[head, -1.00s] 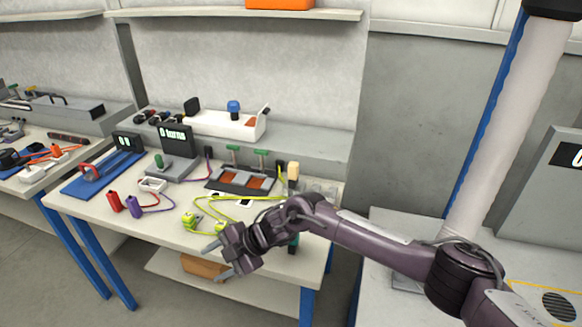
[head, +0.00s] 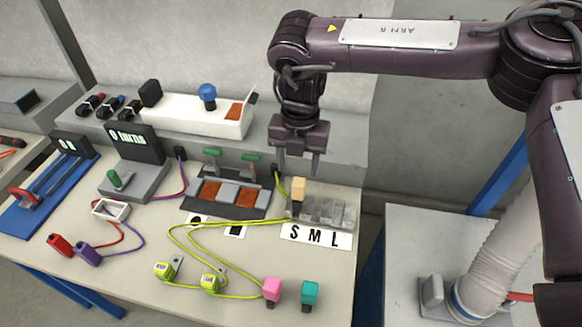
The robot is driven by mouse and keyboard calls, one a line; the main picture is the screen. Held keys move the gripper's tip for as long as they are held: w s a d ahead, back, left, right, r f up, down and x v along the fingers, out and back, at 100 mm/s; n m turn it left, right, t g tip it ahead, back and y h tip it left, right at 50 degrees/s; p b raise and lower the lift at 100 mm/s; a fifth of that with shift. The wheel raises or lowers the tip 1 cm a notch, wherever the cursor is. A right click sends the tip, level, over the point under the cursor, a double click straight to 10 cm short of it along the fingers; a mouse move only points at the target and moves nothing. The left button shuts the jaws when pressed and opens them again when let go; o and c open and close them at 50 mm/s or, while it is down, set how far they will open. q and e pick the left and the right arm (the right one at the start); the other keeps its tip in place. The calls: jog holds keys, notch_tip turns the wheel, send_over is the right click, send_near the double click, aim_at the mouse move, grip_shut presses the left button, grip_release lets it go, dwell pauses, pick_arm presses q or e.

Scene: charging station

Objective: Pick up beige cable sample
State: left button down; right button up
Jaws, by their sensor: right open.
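The beige cable sample (head: 298,189) is a small beige block on a dark lower part. It stands upright at the left end of a grey slotted holder (head: 334,213), behind the letter S of a label. My right gripper (head: 299,166) points down with its two fingers apart. It is just above the beige sample, and nothing shows between the fingers. I cannot tell whether the fingertips are level with the sample's top or behind it. My left gripper is not in view.
Pink (head: 272,289) and teal (head: 309,292) samples stand at the table's front. Yellow-green cables (head: 190,240) loop left of the holder. A clamp fixture (head: 228,193) with green handles is left of the gripper. The S M L label (head: 316,236) lies before the holder.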

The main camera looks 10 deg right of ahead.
aim_at(299, 181)
jog(key=shift+d, duration=0.3)
jog(key=f, duration=0.1)
jog(key=f+p, duration=0.1)
jog(key=f, duration=0.1)
jog(key=shift+s+f, duration=0.1)
jog(key=shift+s, duration=0.2)
jog(key=f, duration=0.2)
jog(key=p, duration=0.1)
jog(key=shift+w+a+f, duration=0.1)
jog(key=shift+w+f, duration=0.15)
jog(key=shift+f, duration=0.7)
jog(key=c, duration=0.6)
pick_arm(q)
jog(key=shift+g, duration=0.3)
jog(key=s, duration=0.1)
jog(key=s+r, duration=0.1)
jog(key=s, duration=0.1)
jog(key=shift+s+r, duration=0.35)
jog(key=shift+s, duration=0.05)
pick_arm(e)
jog(key=c, duration=0.5)
jog(key=shift+r, duration=0.1)
jog(key=shift+c, duration=0.2)
